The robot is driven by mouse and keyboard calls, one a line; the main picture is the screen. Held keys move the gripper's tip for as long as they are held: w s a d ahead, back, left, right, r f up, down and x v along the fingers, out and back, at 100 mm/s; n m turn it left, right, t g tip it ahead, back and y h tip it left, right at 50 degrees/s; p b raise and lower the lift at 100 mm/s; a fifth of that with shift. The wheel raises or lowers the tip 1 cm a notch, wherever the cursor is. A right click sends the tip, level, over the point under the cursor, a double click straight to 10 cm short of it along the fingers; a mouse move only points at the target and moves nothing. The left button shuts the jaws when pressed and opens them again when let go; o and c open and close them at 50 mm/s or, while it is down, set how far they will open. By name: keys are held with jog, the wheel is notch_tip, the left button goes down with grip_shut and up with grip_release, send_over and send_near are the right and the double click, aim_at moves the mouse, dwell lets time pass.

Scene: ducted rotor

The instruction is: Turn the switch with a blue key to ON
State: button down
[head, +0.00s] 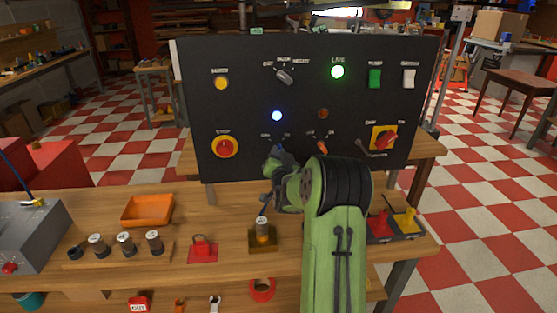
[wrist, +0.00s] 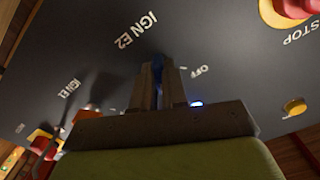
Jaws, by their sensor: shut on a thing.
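The switch with the blue key sits low in the middle of the black panel (head: 240,100). In the head view my gripper (head: 278,158) is against it and hides most of the key. In the wrist view the two fingers (wrist: 158,88) are shut on the blue key (wrist: 158,62), of which only a strip shows between them. The key's exact angle is hidden. A blue lamp (head: 277,116) above the switch is lit.
An orange-handled switch (head: 322,146) is just right of my gripper. A red STOP button (head: 225,147) is left, and a red rotary switch on yellow (head: 384,138) is right. The wooden bench (head: 225,260) below holds an orange tray (head: 147,210) and a red padlock (head: 201,247).

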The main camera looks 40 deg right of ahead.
jog(key=shift+r+m+b, duration=0.1)
jog(key=shift+m+b, duration=0.55)
jog(key=shift+m, duration=0.65)
jog(key=c, duration=1.3)
grip_release()
jog(key=shift+o, duration=0.7)
jog(key=b+v, duration=0.1)
jog(key=v, duration=1.4)
jog(key=shift+s+a+b, duration=0.2)
jog(key=shift+a+b, duration=0.05)
jog(key=shift+b, duration=0.05)
